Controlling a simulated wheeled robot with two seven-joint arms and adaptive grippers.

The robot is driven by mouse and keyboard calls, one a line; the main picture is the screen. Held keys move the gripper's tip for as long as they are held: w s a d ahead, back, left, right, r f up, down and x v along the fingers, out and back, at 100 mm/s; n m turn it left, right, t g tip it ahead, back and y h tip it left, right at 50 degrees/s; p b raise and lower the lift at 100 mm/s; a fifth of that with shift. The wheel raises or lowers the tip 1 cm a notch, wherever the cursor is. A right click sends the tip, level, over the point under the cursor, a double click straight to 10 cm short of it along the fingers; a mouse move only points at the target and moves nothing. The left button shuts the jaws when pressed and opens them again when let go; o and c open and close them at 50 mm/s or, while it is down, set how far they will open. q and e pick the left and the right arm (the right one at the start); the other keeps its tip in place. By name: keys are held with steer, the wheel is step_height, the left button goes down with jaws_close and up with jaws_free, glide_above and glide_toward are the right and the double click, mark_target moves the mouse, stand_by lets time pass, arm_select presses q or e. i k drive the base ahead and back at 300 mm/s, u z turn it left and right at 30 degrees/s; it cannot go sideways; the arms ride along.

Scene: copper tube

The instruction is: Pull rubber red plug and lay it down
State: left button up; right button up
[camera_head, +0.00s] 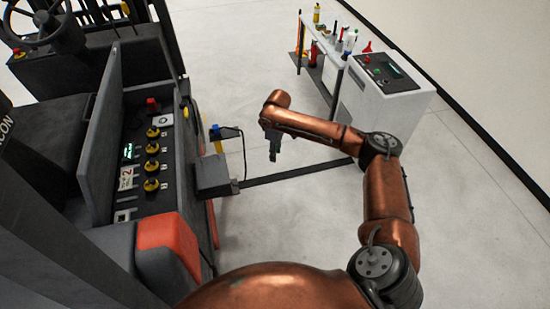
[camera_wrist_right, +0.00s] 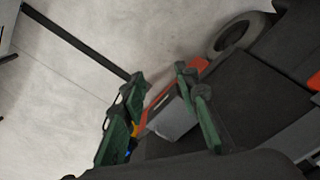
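A small red plug (camera_head: 152,104) stands upright on the dark panel (camera_head: 133,150) of the forklift-like vehicle, at the panel's far end in the head view. I cannot make it out in the right wrist view. My right gripper (camera_head: 273,155) hangs over the floor to the right of the vehicle, well apart from the plug. In the right wrist view the right gripper (camera_wrist_right: 160,80) has its green fingers spread with nothing held between them. My left gripper is not in view.
Several yellow-and-black knobs (camera_head: 152,150) line the panel beside the plug. A grey box (camera_head: 213,173) with a cable juts from the vehicle's side. A white cabinet (camera_head: 385,95) with a cluttered shelf stands at the back right. Open floor lies between.

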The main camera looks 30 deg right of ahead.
mark_target(151, 104)
steer(key=k, duration=1)
steer(key=z, duration=1.3)
steer(key=i, duration=2)
steer(key=u, duration=0.4)
steer(key=i, duration=2.25)
